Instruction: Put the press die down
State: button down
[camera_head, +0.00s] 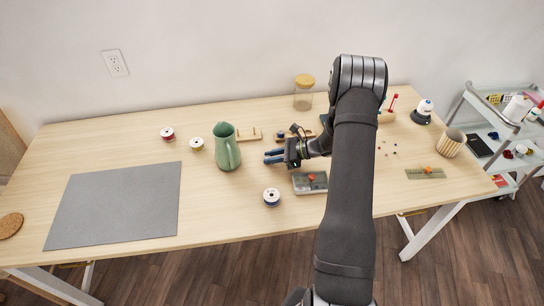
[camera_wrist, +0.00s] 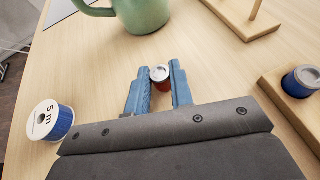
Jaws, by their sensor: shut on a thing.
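The press die (camera_wrist: 160,76), a small red cylinder with a silver top, sits between the blue fingers of my gripper (camera_wrist: 158,80) in the wrist view. My gripper is shut on it. In the head view my gripper (camera_head: 272,157) reaches left over the table, just right of the green pitcher (camera_head: 228,154); the die cannot be made out there. The die looks upright and low over the wooden table (camera_wrist: 95,65). I cannot tell whether its base touches the wood.
A blue-sided spool (camera_wrist: 51,121) stands left of my gripper in the wrist view. A wooden block with a blue, silver-topped die (camera_wrist: 302,81) is at right. The green pitcher (camera_wrist: 143,12) stands just ahead. A grey mat (camera_head: 115,205) lies at the table's left.

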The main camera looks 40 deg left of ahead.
jog(key=c, duration=1.3)
grip_release()
jog(key=shift+o, duration=0.2)
jog(key=shift+w+d+r, duration=0.1)
jog(key=shift+r, duration=0.15)
jog(key=v, duration=1.1)
jog(key=shift+w+d+r, duration=0.1)
jog(key=shift+d+r, duration=0.05)
jog(key=shift+d, duration=0.15)
